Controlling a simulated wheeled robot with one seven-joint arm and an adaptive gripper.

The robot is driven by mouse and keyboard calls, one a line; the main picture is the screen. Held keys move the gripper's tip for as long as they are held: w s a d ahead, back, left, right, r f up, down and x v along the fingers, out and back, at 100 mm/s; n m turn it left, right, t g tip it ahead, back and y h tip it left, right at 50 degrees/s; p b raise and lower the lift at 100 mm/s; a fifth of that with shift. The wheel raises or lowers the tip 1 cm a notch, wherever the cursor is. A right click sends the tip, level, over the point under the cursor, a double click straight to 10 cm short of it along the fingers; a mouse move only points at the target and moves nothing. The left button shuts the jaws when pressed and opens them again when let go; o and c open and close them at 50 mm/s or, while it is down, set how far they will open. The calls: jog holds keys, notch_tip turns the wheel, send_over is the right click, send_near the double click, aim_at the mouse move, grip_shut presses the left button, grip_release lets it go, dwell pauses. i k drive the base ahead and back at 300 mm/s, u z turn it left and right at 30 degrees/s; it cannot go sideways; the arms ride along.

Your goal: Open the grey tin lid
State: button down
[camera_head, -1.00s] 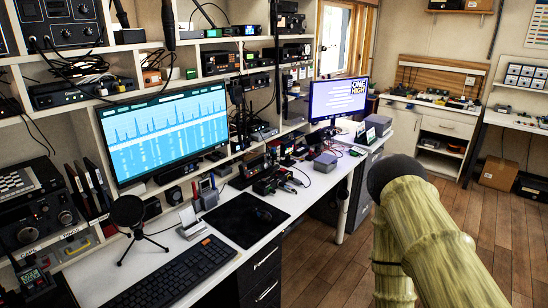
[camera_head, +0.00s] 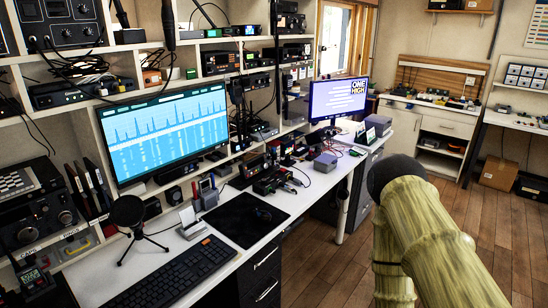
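A small grey box (camera_head: 325,162) stands on the white desk, right of the middle of the head view. It may be the grey tin. Its top looks closed, but it is too small to make out a lid seam or catch. My arm, in a yellowish ribbed cover with a dark joint, fills the lower right, to the right of the desk and nearer than the box. My gripper is outside the picture, so its fingers and anything in them are hidden.
The white desk (camera_head: 318,192) also holds a large monitor (camera_head: 165,130), a second monitor (camera_head: 338,100), a keyboard (camera_head: 168,275), a black mouse mat (camera_head: 243,218) and a small tripod (camera_head: 130,225). Radio gear crowds the shelves behind. Wooden floor (camera_head: 320,265) is open to the right.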

aim_at(327, 159)
jog(key=z, duration=0.35)
jog(key=i, duration=0.45)
jog(key=z, duration=0.9)
jog(key=i, duration=0.85)
jog(key=u, duration=0.35)
jog(key=i, duration=0.9)
jog(key=u, duration=0.8)
